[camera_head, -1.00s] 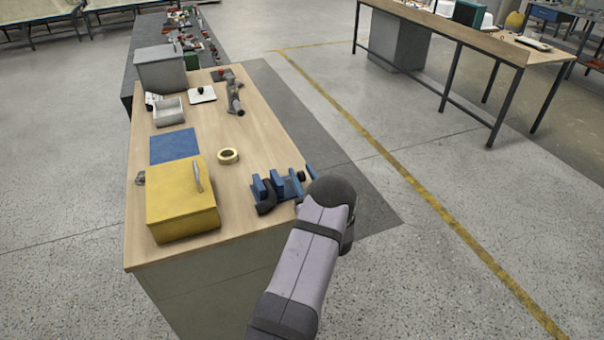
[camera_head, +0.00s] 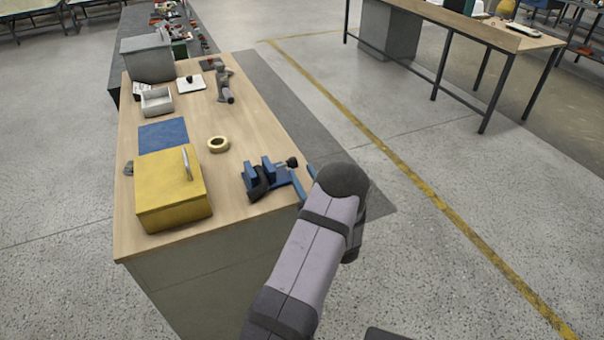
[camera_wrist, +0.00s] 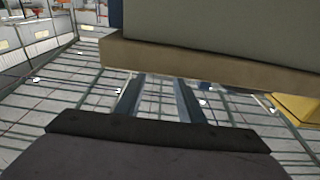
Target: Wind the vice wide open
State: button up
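The blue vice (camera_head: 273,177) is on the right front edge of the wooden workbench (camera_head: 245,120). Two upright blue jaw plates show at its left, with a narrow gap between them. A dark round knob (camera_head: 292,162) is at its right end. My forearm covers much of my gripper in the head view, close to the right of the vice. Blue strips beside my arm may be its fingers. In the wrist view my gripper (camera_wrist: 157,98) has two bluish-grey fingers standing apart, with nothing visible between them. I cannot make out the vice clearly in that view.
A yellow box (camera_head: 168,195), a blue mat (camera_head: 163,134) and a tape roll (camera_head: 217,144) lie left of the vice. Grey bins (camera_head: 147,58) and a small grey clamp-like tool (camera_head: 224,88) are farther back. The floor right of the bench is open.

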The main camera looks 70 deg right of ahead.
aim_at(295, 161)
jog(key=shift+r+p, duration=0.4)
jog(key=shift+r, duration=0.1)
jog(key=shift+w+g+y+p, duration=0.1)
jog(key=shift+g+y+p, duration=0.3)
jog(key=shift+g+y, duration=0.1)
jog(key=shift+f, duration=0.15)
jog(key=shift+p+x, duration=1.15)
jog(key=shift+x, duration=2.55)
jog(key=shift+c, duration=0.7)
jog(key=c, duration=0.7)
jog(key=shift+c, duration=0.2)
